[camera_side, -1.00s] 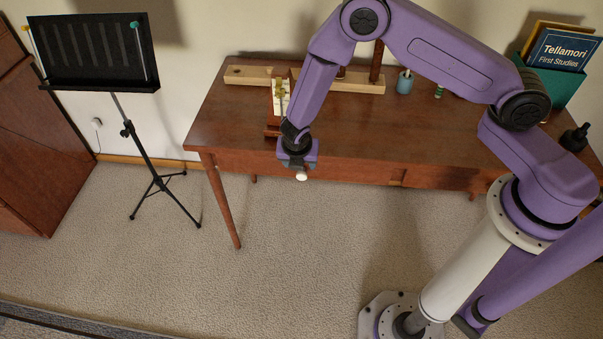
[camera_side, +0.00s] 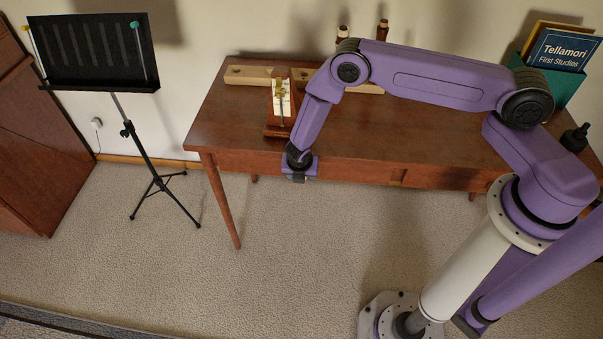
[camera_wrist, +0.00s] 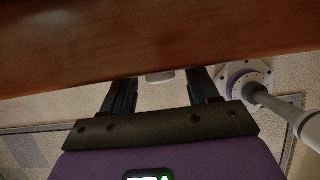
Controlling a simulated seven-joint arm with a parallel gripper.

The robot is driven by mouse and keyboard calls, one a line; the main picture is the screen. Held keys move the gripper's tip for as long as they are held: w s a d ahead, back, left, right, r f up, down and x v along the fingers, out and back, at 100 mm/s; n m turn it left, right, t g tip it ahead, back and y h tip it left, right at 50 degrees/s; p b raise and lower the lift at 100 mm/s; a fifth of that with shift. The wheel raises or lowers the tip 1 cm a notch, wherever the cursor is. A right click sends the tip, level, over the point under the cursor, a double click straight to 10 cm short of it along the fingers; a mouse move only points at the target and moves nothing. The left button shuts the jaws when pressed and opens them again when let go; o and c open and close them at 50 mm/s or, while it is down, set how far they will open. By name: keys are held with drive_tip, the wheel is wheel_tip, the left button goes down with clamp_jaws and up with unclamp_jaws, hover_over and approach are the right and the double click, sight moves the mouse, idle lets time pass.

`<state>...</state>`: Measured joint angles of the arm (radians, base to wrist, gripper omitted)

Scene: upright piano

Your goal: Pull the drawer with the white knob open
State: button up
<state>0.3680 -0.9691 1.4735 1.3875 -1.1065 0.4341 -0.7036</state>
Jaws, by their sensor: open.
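The desk (camera_side: 420,130) is reddish-brown wood, with its drawer front (camera_side: 350,168) below the top, level with the rest of the front edge. My gripper (camera_side: 298,179) hangs pointing down at that front, left of the middle. In the wrist view its two dark fingers are apart, and the gripper (camera_wrist: 161,82) is open. The white knob (camera_wrist: 160,76) shows between the fingertips, partly hidden by the wood edge, with gaps on both sides. In the side view my gripper hides the knob.
A metronome (camera_side: 281,102) stands on the desk just behind my forearm. A music stand (camera_side: 95,50) is at the left. A teal box (camera_side: 560,85) with books is at the back right. The carpet (camera_side: 280,260) before the desk is clear.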

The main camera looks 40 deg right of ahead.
clamp_jaws()
drive_tip(key=s+a, duration=1.8)
drive_tip(key=shift+s+a, duration=0.2)
drive_tip(key=shift+s, duration=0.05)
unclamp_jaws()
drive_tip(key=v, duration=1.7)
drive_tip(key=shift+r, duration=0.2)
drive_tip(key=shift+a, duration=0.1)
